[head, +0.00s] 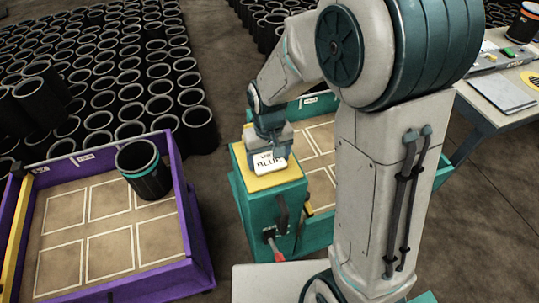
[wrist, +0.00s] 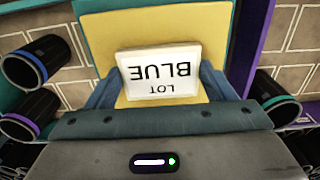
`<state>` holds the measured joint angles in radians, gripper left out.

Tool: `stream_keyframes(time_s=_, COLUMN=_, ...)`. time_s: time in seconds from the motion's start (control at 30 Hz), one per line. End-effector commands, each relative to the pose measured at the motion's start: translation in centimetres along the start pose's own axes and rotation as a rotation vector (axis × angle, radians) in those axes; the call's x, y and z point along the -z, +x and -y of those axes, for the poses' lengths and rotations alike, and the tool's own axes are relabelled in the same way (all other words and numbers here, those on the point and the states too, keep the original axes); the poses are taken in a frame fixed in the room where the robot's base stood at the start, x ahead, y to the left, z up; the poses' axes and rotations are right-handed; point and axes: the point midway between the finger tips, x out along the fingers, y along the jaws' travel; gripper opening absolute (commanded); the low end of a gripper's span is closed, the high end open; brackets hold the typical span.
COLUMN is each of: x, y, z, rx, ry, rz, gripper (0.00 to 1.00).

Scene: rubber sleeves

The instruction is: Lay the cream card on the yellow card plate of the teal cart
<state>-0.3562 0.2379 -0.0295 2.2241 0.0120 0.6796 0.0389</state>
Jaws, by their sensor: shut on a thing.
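The cream card (head: 269,164), marked "LOT BLUE", is over the yellow card plate (head: 287,180) on top of the teal cart (head: 262,213). My gripper (head: 272,148) is shut on the card. In the wrist view the blue-grey fingers of my gripper (wrist: 160,88) are at the card's two sides. The card (wrist: 163,68) shows its lettering upside down there, with the yellow plate (wrist: 155,28) behind it. I cannot tell whether the card touches the plate. My wrist hides part of the plate in the head view.
A purple cart (head: 191,223) stands at the left, with one teal-banded black sleeve (head: 145,180) in its tray. Many black sleeves (head: 98,120) stand on the floor behind. A desk (head: 482,107) is at the right. A red-handled tool (head: 273,246) sits on the teal cart's front.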

Motion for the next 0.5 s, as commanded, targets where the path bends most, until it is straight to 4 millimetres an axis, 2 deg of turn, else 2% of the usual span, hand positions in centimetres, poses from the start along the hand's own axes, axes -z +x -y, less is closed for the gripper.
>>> stream_keyframes(time_s=0.27, x=0.01, y=0.33, z=-0.02, rx=0.0, ry=0.0, rz=0.0, gripper=0.54)
stream_keyframes(time_s=0.3, x=0.01, y=0.36, z=-0.02, rx=0.0, ry=0.0, rz=0.0, gripper=0.79)
stream_keyframes(time_s=0.37, x=0.01, y=0.24, z=-0.02, rx=0.0, ry=0.0, rz=0.0, gripper=0.96)
stream_keyframes(time_s=0.5, x=0.02, y=0.23, z=-0.03, rx=0.0, ry=0.0, rz=0.0, gripper=0.98)
